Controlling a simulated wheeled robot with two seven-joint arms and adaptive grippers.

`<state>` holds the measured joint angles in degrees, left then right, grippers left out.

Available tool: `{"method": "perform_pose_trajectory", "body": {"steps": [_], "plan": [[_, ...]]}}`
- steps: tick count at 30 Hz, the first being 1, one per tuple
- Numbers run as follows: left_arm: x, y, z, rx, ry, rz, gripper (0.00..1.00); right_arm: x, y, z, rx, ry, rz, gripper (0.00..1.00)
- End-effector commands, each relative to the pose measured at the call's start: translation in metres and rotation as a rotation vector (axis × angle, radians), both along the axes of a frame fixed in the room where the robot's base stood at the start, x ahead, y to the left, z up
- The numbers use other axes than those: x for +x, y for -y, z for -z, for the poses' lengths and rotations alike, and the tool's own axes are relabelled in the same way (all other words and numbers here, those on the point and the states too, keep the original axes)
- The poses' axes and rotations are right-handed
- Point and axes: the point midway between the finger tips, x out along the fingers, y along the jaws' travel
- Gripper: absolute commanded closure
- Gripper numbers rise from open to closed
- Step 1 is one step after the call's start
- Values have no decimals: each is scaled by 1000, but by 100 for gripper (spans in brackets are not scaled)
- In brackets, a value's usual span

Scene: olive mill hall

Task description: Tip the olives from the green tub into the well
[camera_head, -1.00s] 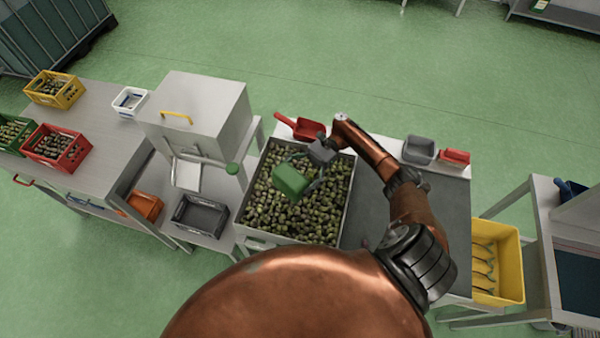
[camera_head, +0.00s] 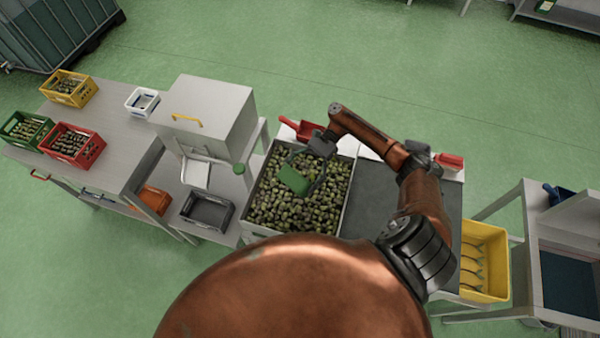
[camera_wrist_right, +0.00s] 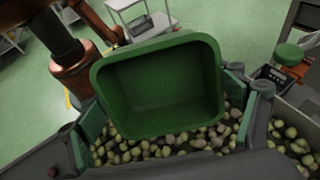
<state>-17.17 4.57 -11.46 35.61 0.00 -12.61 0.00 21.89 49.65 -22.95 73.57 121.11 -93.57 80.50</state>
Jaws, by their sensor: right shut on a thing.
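The green tub (camera_head: 293,179) is held by my right gripper (camera_head: 318,168) over the well (camera_head: 347,200), a grey-walled bin full of green and dark olives. In the right wrist view the tub (camera_wrist_right: 160,90) is tilted, its open mouth facing the camera. Its inside looks bare, with no olives visible in it. My right gripper's fingers show at both sides of the tub in that view, shut on it. Olives (camera_wrist_right: 150,150) lie below the tub. My left gripper is not in view.
A grey machine with a yellow handle (camera_head: 205,115) and a green knob (camera_head: 239,169) stand left of the well. A red scoop (camera_head: 300,129) lies behind it. A dark mat (camera_head: 385,205) is to its right, then a yellow crate (camera_head: 485,262). Crates of olives stand far left.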

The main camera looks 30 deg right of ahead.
Motion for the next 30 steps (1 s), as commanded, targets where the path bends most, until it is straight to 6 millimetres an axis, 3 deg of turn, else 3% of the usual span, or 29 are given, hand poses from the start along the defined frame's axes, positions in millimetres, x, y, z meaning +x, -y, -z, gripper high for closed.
{"method": "perform_pose_trajectory", "body": {"steps": [1,14,28,30], "plan": [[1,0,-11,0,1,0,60,-1,-1,-6,-34,10,-3,61],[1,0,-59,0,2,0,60,-5,-15,-9,-398,112,-7,61],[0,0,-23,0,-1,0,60,-5,-20,12,-812,220,-2,61],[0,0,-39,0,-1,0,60,-6,-19,8,-855,224,-3,61]]}}
